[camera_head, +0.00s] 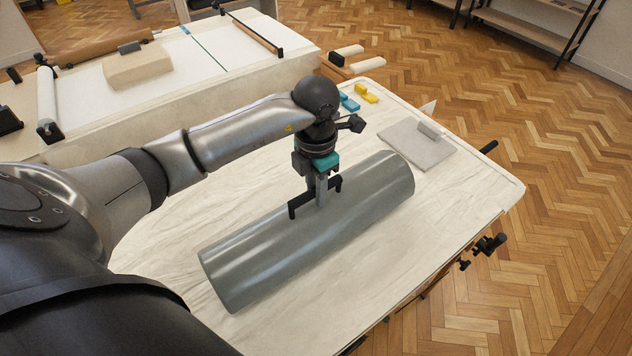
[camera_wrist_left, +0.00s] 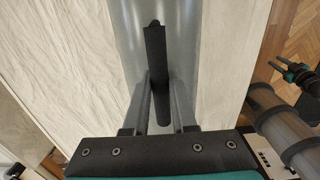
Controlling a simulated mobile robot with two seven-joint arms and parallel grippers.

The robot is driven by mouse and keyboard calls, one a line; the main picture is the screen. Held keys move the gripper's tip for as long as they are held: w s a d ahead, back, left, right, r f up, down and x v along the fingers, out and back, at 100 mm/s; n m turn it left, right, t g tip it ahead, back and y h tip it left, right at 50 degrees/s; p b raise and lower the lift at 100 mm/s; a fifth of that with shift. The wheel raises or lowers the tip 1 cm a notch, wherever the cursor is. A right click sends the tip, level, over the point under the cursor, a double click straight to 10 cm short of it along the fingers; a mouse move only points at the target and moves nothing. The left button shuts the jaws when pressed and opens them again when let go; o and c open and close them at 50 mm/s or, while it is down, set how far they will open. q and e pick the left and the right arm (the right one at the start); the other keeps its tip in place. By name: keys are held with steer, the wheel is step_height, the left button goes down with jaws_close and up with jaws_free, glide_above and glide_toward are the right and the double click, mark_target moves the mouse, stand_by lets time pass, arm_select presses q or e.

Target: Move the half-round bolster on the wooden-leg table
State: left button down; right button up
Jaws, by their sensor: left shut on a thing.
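The half-round bolster (camera_head: 262,262) is a long, smooth grey-green piece with a curved top. It lies diagonally across the cream cloth-like top of the table (camera_head: 170,240). A black handle bar (camera_head: 298,205) runs along its top. My left gripper (camera_head: 321,192) points down and is shut on this handle near the bolster's middle. In the left wrist view the bolster (camera_wrist_left: 184,45) runs under the fingers, with the handle (camera_wrist_left: 158,60) between them. The bolster's underside and the table's legs are hidden. My right gripper (camera_wrist_left: 277,64) shows small at the right of the wrist view; its jaw state is unclear.
A grey pad (camera_head: 415,150) with a small block lies at the table's far right. Yellow (camera_head: 367,94) and blue (camera_head: 349,103) pieces lie by the far edge. Black clamp-like parts (camera_head: 486,246) stick out at the right edge. Another table (camera_head: 190,65) stands behind left.

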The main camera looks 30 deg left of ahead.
mark_target(316, 208)
arm_select(q)
step_height(316, 208, down, 4)
steer(key=shift+w+r, duration=0.1)
steer(key=shift+r, duration=0.1)
steer(key=c, duration=1.2)
jaws_free()
steer(key=shift+f+b, duration=0.2)
steer(key=shift+b, duration=0.15)
steer(key=o, duration=0.5)
steer(key=shift+c, duration=0.2)
